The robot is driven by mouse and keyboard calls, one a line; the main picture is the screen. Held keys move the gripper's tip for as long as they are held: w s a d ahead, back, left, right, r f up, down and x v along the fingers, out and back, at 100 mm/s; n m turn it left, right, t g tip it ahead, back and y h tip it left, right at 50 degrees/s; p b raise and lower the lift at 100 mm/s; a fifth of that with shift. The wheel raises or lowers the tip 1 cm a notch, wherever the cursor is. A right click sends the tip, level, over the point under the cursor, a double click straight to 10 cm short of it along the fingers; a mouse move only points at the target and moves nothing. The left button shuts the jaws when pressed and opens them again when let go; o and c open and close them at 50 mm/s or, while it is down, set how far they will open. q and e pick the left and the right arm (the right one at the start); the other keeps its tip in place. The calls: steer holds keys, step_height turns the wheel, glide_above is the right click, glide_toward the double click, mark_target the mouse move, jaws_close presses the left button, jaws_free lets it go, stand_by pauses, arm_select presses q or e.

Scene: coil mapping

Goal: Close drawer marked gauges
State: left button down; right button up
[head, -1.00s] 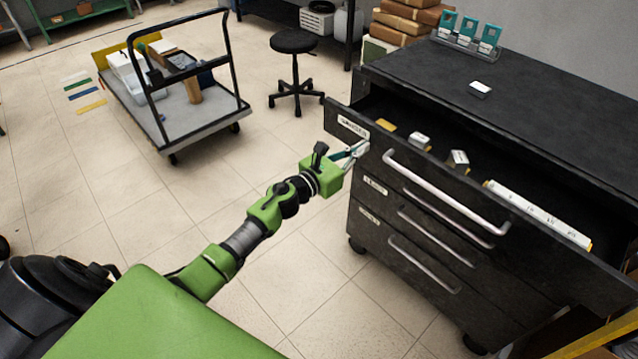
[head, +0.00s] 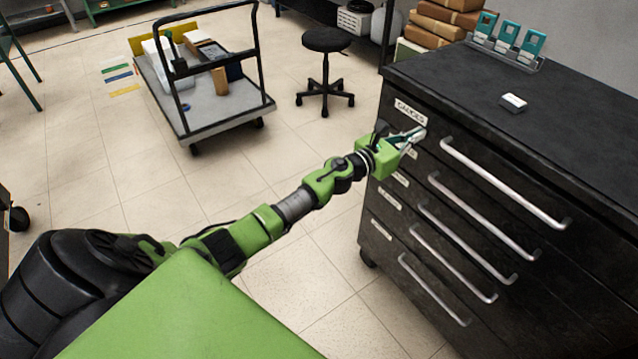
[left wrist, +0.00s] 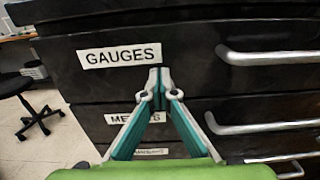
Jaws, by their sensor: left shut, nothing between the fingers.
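The drawer marked GAUGES (head: 480,165) is the top drawer of a black cabinet. Its front sits flush with the cabinet, and its inside is hidden. Its white label reads GAUGES in the left wrist view (left wrist: 120,56), and its handle (head: 500,183) is a silver bar. My left gripper (head: 417,134) is at the left end of the drawer front, just below and right of the label. In the left wrist view its fingertips (left wrist: 157,85) are together and empty, at or very near the drawer face. My right gripper is not in view.
More drawers with silver handles (head: 480,235) lie below, fronts flush. A small white box (head: 513,102) and teal devices in a rack (head: 508,36) stand on the cabinet top. A loaded cart (head: 205,105) and a black stool (head: 326,42) stand behind on open tiled floor.

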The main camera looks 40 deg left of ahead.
arm_select(q)
steer(key=shift+w+a+r, duration=0.1)
steer(key=shift+r, duration=0.35)
steer(key=v, duration=1.2)
steer(key=shift+f, duration=0.35)
